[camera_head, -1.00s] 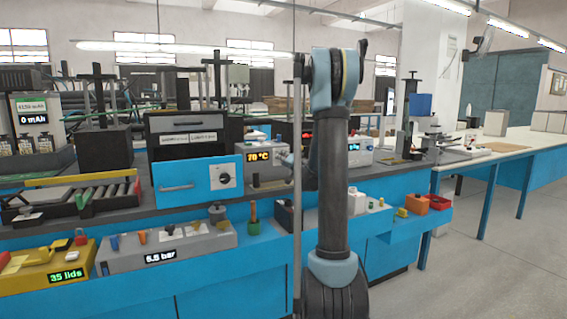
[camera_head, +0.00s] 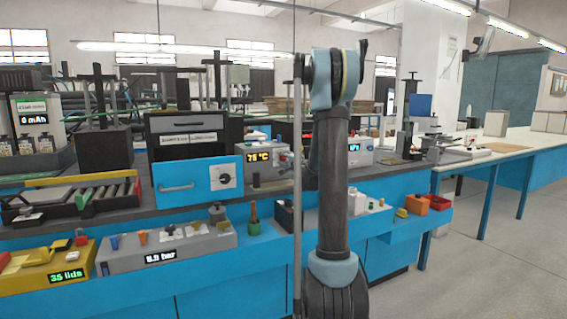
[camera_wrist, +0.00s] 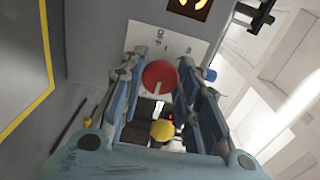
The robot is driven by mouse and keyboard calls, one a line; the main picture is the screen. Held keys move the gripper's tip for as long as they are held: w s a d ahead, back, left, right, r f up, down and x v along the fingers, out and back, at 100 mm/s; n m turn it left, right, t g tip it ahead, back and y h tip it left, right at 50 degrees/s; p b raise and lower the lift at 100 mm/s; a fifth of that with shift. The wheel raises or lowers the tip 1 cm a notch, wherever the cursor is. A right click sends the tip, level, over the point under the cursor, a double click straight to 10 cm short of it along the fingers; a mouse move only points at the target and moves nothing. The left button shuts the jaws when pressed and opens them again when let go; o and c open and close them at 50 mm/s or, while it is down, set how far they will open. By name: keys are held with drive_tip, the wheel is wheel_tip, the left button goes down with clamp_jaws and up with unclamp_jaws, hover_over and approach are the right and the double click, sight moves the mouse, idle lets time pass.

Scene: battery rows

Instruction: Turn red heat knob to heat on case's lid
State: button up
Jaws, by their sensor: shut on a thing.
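The red heat knob (camera_wrist: 160,75) shows in the wrist view on a white plate (camera_wrist: 146,36) lettered OFF. A pale mark on the knob points toward the bottom of the picture. My gripper (camera_wrist: 160,71) is shut on the knob, with one finger on each side of it. In the head view the grey unit (camera_head: 266,177) has an orange display (camera_head: 259,156) that seems to read 75 °C. My arm hides most of my gripper there, and I cannot make out the knob or its red colour.
A yellow round part (camera_wrist: 162,130) lies between the lower fingers in the wrist view. In the head view a blue-fronted oven (camera_head: 195,183) stands left of the unit. A thin grey post (camera_head: 297,230) rises in front of the bench.

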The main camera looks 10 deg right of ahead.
drive_tip(key=shift+s+f+m, duration=0.1)
drive_tip(key=shift+m, duration=0.2)
drive_tip(key=o, duration=1.1)
drive_tip(key=v, duration=1.1)
drive_tip(key=shift+s+d, duration=0.15)
drive_tip(key=shift+s, duration=0.15)
